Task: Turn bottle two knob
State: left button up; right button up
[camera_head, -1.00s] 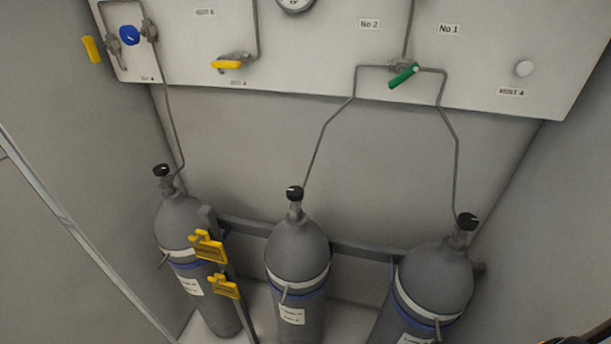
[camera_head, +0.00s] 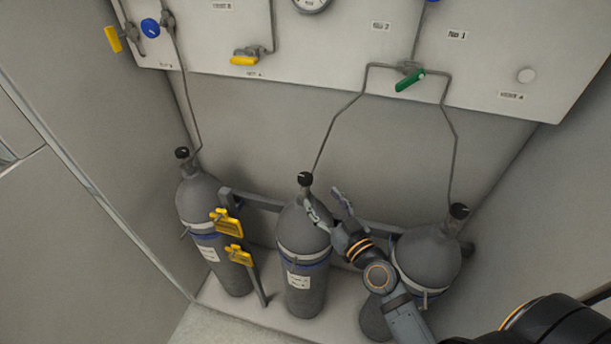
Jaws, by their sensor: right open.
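Three grey gas bottles stand in a row, each with a black knob on top. The middle bottle (camera_head: 303,262) carries a black knob (camera_head: 305,179), with a thin pipe rising from its valve to the panel. My left gripper is not in view.
The left bottle (camera_head: 208,245) and right bottle (camera_head: 428,255) stand on either side, the right one partly behind my right arm. A rail with yellow clamps (camera_head: 228,222) runs along the bottles. The wall panel (camera_head: 330,65) holds a green lever (camera_head: 410,81) and yellow handles.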

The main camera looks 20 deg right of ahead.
aim_at(309, 183)
jog(key=w+p, duration=0.1)
jog(key=w, duration=0.2)
jog(key=w+a+p, duration=0.1)
jog(key=w, duration=0.2)
jog(key=w+a, duration=0.1)
jog(key=w, duration=0.2)
jog(key=shift+w+p, duration=0.35)
jog(key=shift+p, duration=0.05)
